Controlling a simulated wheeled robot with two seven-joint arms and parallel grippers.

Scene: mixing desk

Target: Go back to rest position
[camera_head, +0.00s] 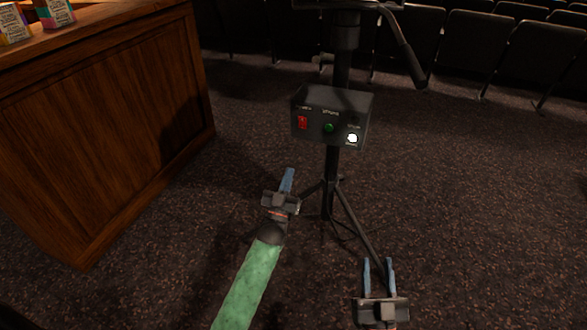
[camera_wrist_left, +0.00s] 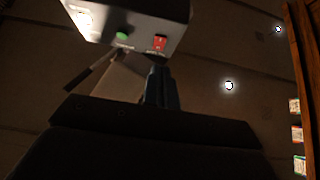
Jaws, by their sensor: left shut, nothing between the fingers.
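My left gripper (camera_head: 289,172) is shut and empty, low in front of the tripod and below the control box. In the left wrist view its closed blue fingers (camera_wrist_left: 160,75) show just under the box. My right gripper (camera_head: 378,262) is open and empty at the bottom right, its two blue fingers apart. The dark control box (camera_head: 318,118) is on the tripod and carries a red switch (camera_head: 303,122), a green button (camera_head: 328,128) and a bright white button (camera_head: 352,138). The box also shows in the left wrist view (camera_wrist_left: 150,12), with its controls turned around.
The tripod (camera_head: 328,190) has spread legs, one reaching down near my right gripper. A wooden desk (camera_head: 110,120) stands at the left with small boxes (camera_head: 53,12) on top. Rows of dark seats (camera_head: 480,40) stand behind. Carpet (camera_head: 480,200) at the right is clear.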

